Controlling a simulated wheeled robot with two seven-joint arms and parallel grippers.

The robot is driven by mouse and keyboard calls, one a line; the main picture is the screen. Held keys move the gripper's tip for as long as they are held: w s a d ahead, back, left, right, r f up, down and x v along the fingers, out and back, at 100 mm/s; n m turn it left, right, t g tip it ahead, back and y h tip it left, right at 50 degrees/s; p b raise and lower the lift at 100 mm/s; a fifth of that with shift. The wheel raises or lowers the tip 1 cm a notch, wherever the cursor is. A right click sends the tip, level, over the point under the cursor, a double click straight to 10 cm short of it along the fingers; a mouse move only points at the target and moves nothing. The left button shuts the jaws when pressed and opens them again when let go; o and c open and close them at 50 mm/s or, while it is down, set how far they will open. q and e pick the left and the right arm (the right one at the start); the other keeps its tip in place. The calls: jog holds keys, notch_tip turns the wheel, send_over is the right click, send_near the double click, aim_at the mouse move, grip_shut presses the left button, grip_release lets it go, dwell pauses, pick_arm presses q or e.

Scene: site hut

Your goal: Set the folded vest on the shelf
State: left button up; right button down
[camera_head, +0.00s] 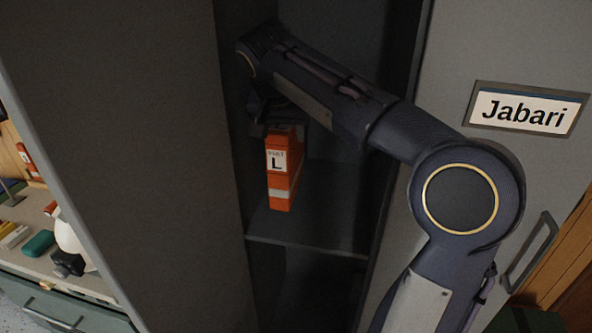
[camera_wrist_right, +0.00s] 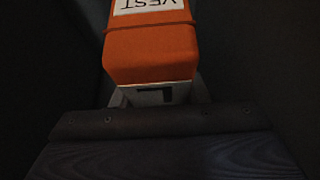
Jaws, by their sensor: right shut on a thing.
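The folded vest (camera_head: 283,185) is an orange upright bundle with pale bands and a white label reading "VEST L". It is inside the open locker, at the shelf (camera_head: 325,225); I cannot tell whether its lower end touches the shelf. My right gripper (camera_head: 274,125) is shut on the top of the vest, its fingers mostly hidden under the wrist. In the right wrist view the vest (camera_wrist_right: 152,55) fills the space ahead of the palm, with its label upside down. My left gripper is not in view.
The locker's left side panel (camera_head: 120,120) stands close to my right wrist. A door with a "Jabari" name plate (camera_head: 527,109) and a handle (camera_head: 530,252) is at the right. A cluttered bench (camera_head: 20,262) is at the far left. The shelf right of the vest is bare.

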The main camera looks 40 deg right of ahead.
jog(key=shift+f, duration=3.1)
jog(key=shift+f, duration=0.1)
jog(key=c, duration=0.8)
grip_release()
jog(key=shift+c, duration=0.2)
